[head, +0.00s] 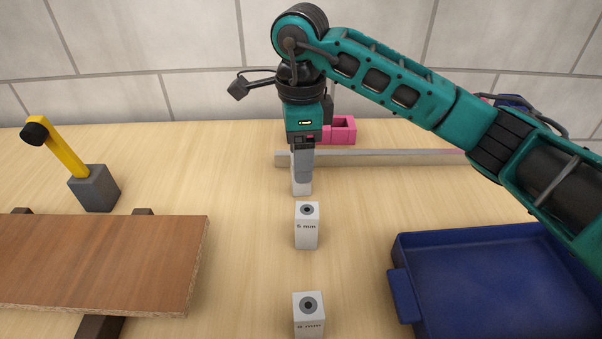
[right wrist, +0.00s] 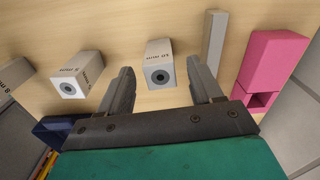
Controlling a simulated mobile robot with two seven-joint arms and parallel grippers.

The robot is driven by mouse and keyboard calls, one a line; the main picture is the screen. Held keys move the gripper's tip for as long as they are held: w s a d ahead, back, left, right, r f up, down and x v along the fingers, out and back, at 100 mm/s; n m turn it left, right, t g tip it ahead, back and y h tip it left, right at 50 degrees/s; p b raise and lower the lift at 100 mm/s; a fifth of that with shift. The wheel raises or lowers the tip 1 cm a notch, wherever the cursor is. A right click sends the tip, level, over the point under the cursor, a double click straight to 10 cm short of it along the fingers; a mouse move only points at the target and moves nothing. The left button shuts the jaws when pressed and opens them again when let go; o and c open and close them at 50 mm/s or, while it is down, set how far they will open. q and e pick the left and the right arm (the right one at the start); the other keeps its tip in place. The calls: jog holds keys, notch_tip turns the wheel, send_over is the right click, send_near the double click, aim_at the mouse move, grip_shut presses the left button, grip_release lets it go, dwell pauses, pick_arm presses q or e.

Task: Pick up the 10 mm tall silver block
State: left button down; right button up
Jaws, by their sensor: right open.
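The silver block (right wrist: 158,52) marked 10 mm shows in the right wrist view, its round dark-centred end facing the camera. My right gripper (right wrist: 160,75) is open, with one finger on each side of this block in that view; I see no contact. In the head view the right gripper (head: 303,168) points down at the farthest block (head: 301,188) of the row and hides much of it. My left gripper is not in view.
Two similar blocks stand nearer in the row, a middle one (head: 307,232) and a front one (head: 309,320). A blue tray (head: 405,285) is at right, a wooden board (head: 100,255) at left. A long grey bar (head: 400,158) and a pink block (head: 344,130) lie behind.

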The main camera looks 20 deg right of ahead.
aim_at(298, 189)
jog(key=shift+f, duration=1.35)
jog(key=c, duration=1.1)
jog(key=shift+r, duration=0.1)
jog(key=shift+c, duration=0.5)
jog(key=shift+r, duration=0.1)
